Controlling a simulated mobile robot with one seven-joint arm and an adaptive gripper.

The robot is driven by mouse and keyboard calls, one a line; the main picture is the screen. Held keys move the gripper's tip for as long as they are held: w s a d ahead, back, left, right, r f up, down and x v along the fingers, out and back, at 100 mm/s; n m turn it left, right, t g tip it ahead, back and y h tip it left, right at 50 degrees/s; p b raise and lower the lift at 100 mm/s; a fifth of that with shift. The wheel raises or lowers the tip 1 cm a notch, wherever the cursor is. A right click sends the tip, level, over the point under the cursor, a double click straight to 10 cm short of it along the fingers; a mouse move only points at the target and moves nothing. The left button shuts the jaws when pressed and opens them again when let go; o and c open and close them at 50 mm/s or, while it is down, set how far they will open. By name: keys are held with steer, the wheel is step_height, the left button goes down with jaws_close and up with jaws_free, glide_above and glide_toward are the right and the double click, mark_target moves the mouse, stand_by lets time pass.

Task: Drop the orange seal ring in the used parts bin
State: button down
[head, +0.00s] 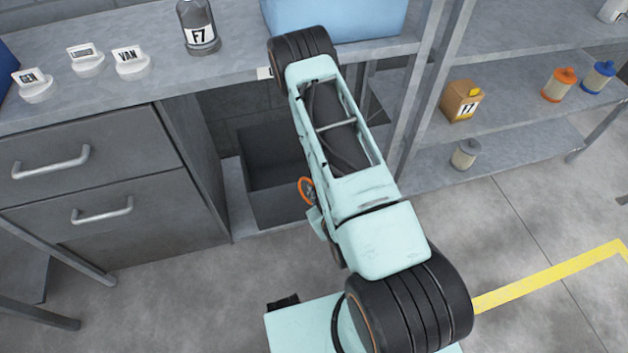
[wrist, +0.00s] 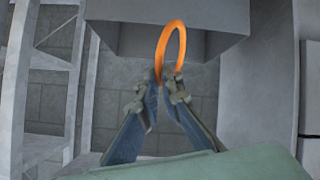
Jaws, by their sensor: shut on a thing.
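The orange seal ring (wrist: 181,40) stands upright between my fingertips in the wrist view. My gripper (wrist: 165,84) is shut on its near edge. In the head view the ring (head: 306,190) shows at the left side of my arm, which hides most of the gripper. A dark grey open-topped bin (head: 275,209) stands under the counter, and my arm covers its right part. I see no label on it. A grey box wall, apparently this bin (wrist: 118,38), is beyond the ring in the wrist view. Whether the ring is over the bin's opening I cannot tell.
A drawer cabinet (head: 95,190) closes off the bin's left side. Shelving (head: 500,150) with a cardboard box and canisters stands to the right.

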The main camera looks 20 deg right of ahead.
steer(key=w+b, duration=0.2)
steer(key=w, duration=1.8)
steer(key=c, duration=2)
jaws_free()
steer(key=shift+c, duration=0.2)
steer(key=v, duration=1.2)
